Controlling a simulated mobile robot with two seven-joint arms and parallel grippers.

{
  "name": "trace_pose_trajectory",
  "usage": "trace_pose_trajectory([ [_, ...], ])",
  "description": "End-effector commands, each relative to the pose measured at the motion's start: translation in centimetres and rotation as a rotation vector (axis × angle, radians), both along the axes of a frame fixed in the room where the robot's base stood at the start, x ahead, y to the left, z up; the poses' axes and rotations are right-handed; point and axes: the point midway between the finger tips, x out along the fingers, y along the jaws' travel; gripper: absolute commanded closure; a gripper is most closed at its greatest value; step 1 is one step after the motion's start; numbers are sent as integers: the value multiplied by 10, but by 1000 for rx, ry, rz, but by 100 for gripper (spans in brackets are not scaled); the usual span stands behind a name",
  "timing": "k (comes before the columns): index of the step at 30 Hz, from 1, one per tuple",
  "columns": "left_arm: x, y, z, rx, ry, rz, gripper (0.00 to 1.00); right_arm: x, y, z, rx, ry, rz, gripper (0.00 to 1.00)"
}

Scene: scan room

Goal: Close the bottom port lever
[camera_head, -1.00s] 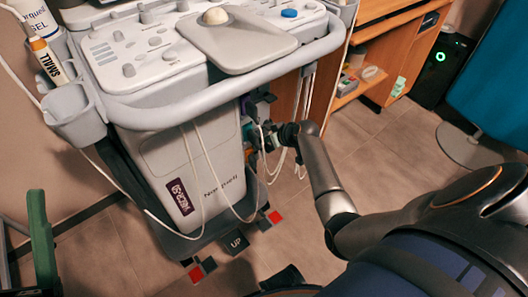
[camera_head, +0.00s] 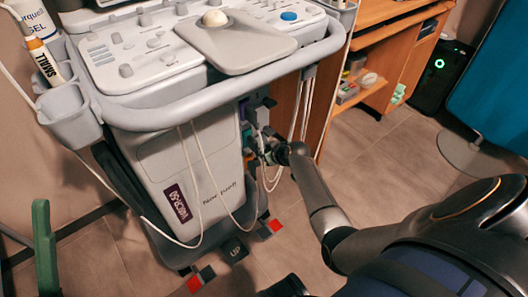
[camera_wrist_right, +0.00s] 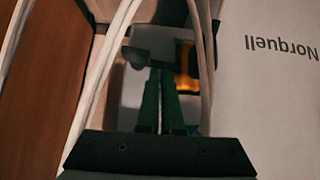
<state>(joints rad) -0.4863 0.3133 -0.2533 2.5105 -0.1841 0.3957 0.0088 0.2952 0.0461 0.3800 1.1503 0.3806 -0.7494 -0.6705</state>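The port panel is on the right side of the white ultrasound cart (camera_head: 195,165), with a purple port (camera_head: 243,110) above a green one (camera_head: 247,136). My right gripper (camera_head: 262,148) is at the lower part of this panel, among white cables. In the right wrist view, its two green fingers (camera_wrist_right: 161,100) point into a recess and lie close together with only a narrow gap. A dark block (camera_wrist_right: 143,57) and an orange-lit part (camera_wrist_right: 187,66) are near the fingertips. I cannot clearly make out the bottom port lever or contact with it.
White cables (camera_head: 307,105) hang beside the panel, and cables also pass close around the fingers in the wrist view (camera_wrist_right: 100,80). A wooden desk (camera_head: 385,40) stands to the right of the cart. A green upright part (camera_head: 43,245) is at the left. Floor is open right of the cart.

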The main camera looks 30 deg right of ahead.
Motion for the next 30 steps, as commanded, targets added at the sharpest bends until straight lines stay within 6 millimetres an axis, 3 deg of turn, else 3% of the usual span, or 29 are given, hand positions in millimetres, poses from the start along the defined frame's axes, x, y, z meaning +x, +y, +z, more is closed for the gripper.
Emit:
trace_pose_trajectory([
  [12,0,1,0,-6,-1,1,35,-4,5,-10,-12,12,5,100],
  [30,0,2,19,-13,-2,0,35,-2,3,9,-15,7,4,100],
])
